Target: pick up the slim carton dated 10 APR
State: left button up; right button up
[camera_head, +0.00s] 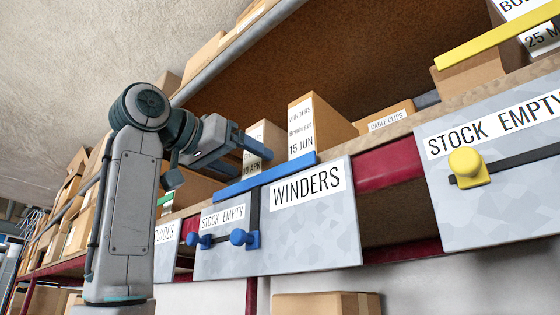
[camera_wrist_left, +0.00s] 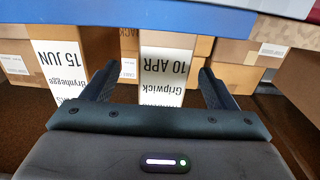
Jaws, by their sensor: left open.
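The slim carton dated 10 APR (camera_head: 273,137) stands upright on the shelf behind the grey WINDERS panel. Its white label, reading Gripwick 10 APR, shows upside down in the left wrist view (camera_wrist_left: 166,68). My left gripper (camera_head: 258,154) is in front of this carton and hides part of its front in the head view. In the left wrist view my left gripper (camera_wrist_left: 156,82) is open, with one finger on each side of the carton's label. I cannot tell whether the fingers touch it. My right gripper is not in view.
A similar carton dated 15 JUN (camera_head: 318,122) stands close to the right. A CABLE CLIPS box (camera_head: 391,115) is farther right. The WINDERS panel (camera_head: 308,222), with a blue top strip (camera_head: 266,177), runs along the shelf front below.

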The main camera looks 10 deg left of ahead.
aim_at(254, 164)
pick_arm(q)
jog(key=p+x, duration=0.1)
jog(key=x, duration=0.2)
jog(key=shift+w+d+r, duration=0.15)
jog(key=shift+w+d, duration=0.05)
jog(key=shift+w, duration=0.05)
jog(key=p+x, duration=0.3)
jog(key=shift+w+a+r, duration=0.15)
jog(key=shift+w+p, duration=0.4)
jog(key=shift+p, duration=0.05)
jog(key=shift+w+d, duration=0.1)
jog(key=shift+d, duration=0.2)
jog(key=shift+a, duration=0.1)
jog(key=c, duration=1.4)
jog(key=shift+o, duration=0.2)
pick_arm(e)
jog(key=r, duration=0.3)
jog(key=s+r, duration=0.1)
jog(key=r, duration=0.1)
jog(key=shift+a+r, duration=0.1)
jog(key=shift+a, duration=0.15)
